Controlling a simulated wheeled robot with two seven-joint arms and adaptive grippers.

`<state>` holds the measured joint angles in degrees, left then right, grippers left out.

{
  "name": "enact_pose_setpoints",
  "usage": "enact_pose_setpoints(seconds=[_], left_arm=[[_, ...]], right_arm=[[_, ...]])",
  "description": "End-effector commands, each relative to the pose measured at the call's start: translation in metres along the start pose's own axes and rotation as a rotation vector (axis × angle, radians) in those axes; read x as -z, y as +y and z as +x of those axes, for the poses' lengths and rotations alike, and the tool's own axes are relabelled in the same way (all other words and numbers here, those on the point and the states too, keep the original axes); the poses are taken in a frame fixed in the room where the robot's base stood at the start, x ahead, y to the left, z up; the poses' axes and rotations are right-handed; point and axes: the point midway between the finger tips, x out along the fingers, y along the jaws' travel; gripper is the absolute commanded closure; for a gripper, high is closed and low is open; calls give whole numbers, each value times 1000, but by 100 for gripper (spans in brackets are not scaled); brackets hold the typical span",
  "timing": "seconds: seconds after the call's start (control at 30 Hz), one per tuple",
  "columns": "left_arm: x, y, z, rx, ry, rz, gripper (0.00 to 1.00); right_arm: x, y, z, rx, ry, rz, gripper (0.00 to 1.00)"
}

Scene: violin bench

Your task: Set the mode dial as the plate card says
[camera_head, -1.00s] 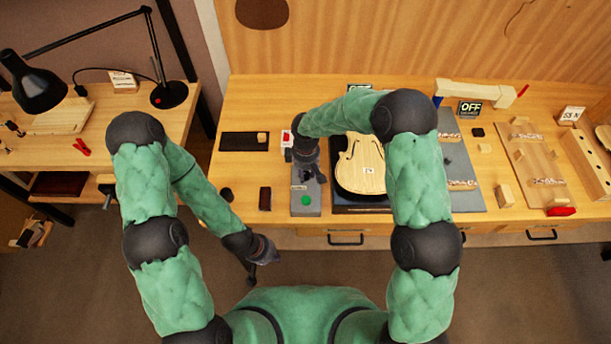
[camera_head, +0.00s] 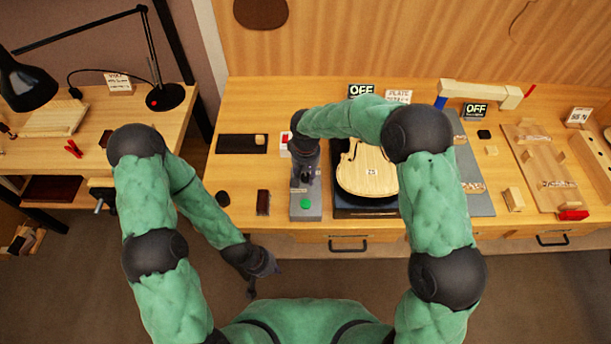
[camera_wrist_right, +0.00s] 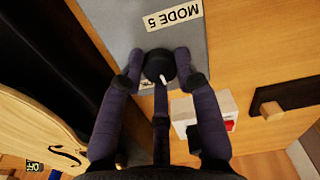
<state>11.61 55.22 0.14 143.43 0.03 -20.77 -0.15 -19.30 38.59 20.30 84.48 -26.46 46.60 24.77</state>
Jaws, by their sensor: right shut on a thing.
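The mode dial (camera_wrist_right: 158,64) is a round black knob with a white pointer mark, on a grey control box (camera_head: 306,212) at the front of the bench. My right gripper (camera_wrist_right: 160,78) is shut on the dial, with its dark fingers around the knob. In the head view the right gripper (camera_head: 303,182) covers the dial. A label reading "MODE 5" (camera_wrist_right: 174,15) lies beside the dial; other dial markings are mostly hidden. The plate card (camera_head: 398,96) stands at the back of the bench, its small text unreadable. My left gripper (camera_head: 252,285) hangs low in front of the bench, its fingers unclear.
A green button (camera_head: 305,204) is on the control box's front end. A violin plate (camera_head: 367,172) lies on a dark base just right of it. A red and white switch (camera_head: 285,142) stands behind left. A dark block (camera_head: 263,202) lies to the left.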

Motion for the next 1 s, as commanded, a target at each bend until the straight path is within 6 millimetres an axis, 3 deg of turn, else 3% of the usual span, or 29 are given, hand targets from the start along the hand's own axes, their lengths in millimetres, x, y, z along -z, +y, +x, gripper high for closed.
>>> enact_pose_setpoints(seconds=[0.7, 0.73, 0.8, 1.0], left_arm=[[0, -1, 4, 0, 0, 0, 100], [0, -1, 4, 0, 0, 0, 100], [0, -1, 4, 0, 0, 0, 100], [0, -1, 4, 0, 0, 0, 100]], right_arm=[[-4, 0, 2, -2, -11, 74, 100], [-4, 0, 2, -2, -11, 74, 62], [-3, 0, 2, -2, -10, 74, 44], [-2, 0, 1, -1, -5, 73, 44]])
